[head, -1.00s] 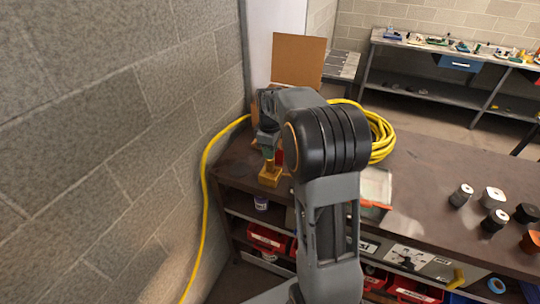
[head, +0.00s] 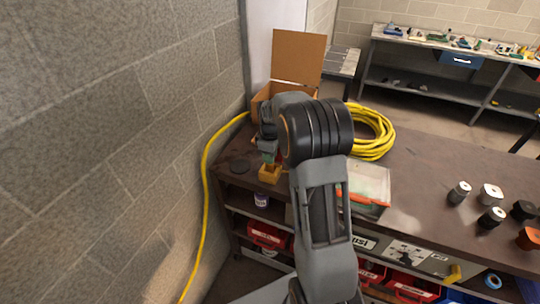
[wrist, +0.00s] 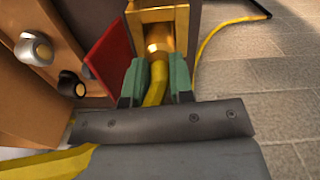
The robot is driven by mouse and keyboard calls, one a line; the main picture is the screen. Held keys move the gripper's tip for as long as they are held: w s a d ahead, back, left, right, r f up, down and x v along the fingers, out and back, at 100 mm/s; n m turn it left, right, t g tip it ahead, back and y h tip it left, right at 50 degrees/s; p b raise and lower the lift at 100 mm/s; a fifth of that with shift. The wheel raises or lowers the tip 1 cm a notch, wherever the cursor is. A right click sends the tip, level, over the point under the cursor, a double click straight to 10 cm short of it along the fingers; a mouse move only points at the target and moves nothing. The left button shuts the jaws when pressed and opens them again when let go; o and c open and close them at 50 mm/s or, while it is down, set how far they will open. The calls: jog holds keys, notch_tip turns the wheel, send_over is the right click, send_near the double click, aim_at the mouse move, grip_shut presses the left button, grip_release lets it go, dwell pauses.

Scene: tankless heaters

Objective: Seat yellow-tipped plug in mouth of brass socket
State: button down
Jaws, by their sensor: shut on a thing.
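The brass socket (wrist: 160,14) is a square, gold-coloured block at the top middle of the wrist view, with its mouth facing me. In the head view the socket (head: 270,173) stands near the left end of the bench. My gripper (wrist: 157,88) has green fingers shut on the yellow plug (wrist: 156,82), which points toward the socket mouth. A round golden surface shows at the mouth; I cannot tell whether the plug tip is inside. In the head view my gripper (head: 268,155) is right at the socket, and the plug is hidden there.
An open cardboard box (head: 298,58) stands behind my arm. A coiled yellow hose (head: 375,148) lies to its right. A flat tray (head: 370,190) and several small canisters (head: 460,192) are on the bench (head: 425,165). A block wall (head: 100,130) is close on the left.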

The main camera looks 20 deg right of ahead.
jog(key=c, duration=1)
grip_release()
jog(key=shift+f, duration=0.1)
notch_tip(320, 180, up, 12)
jog(key=b, duration=0.1)
jog(key=s+a+r+m+t, duration=0.25)
jog(key=s+a+m, duration=0.35)
jog(key=s, duration=0.6)
jog(key=s+a+f+m+t, duration=0.2)
jog(key=s+a+f+m, duration=0.1)
jog(key=s, duration=0.7)
jog(key=shift+s+a+f, duration=0.15)
jog(key=shift+a+f, duration=0.05)
jog(key=shift+a, duration=0.55)
